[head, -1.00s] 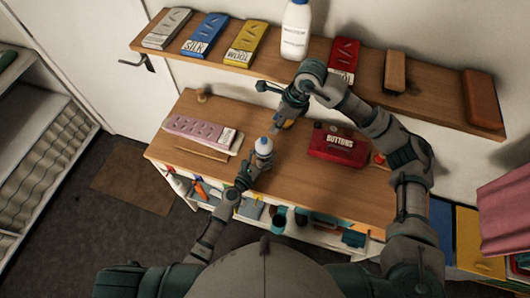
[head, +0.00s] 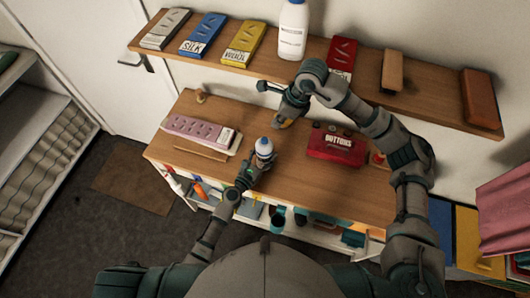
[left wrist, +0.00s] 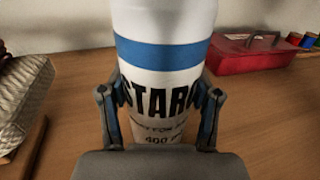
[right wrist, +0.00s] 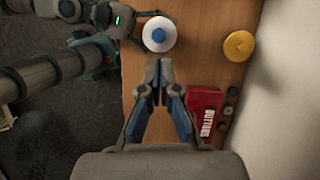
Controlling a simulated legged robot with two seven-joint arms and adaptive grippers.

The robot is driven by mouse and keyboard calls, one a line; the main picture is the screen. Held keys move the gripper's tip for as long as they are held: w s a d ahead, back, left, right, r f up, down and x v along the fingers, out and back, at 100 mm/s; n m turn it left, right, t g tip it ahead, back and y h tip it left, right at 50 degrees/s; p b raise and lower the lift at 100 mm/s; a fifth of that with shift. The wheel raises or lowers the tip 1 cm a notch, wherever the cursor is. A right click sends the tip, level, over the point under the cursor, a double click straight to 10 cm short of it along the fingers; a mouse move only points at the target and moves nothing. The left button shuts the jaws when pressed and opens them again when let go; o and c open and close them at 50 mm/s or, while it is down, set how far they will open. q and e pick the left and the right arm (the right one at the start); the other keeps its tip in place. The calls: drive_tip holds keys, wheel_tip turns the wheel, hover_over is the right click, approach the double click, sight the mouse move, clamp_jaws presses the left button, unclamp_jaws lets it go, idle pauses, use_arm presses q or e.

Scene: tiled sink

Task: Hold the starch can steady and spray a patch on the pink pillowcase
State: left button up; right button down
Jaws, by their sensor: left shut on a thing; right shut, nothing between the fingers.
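The starch can (head: 264,149) stands upright on the wooden worktop, white with a blue band and blue top. It fills the left wrist view (left wrist: 160,75), its STARCH lettering partly covered. My left gripper (head: 257,163) is shut around the can's lower part, a finger on each side. My right gripper (right wrist: 157,92) is shut and empty, above the worktop between the can and the red buttons tin, apart from both; its fingertips are hard to see in the head view. A pink cloth (head: 505,215) hangs at the right edge; I cannot tell if it is the pillowcase.
The red buttons tin (head: 337,146) stands right of the can. A yellow round object (right wrist: 239,46) sits near the can towards the wall. A pink box (head: 195,132) and a thin stick lie left. A shelf (head: 355,87) with boxes and a white bottle runs behind.

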drive_tip(key=shift+d, duration=0.15)
drive_tip(key=n+t+y, duration=0.3)
drive_tip(key=n+t, duration=0.1)
drive_tip(key=t, duration=0.1)
hover_over(263, 140)
drive_tip(key=shift+f, duration=4.1)
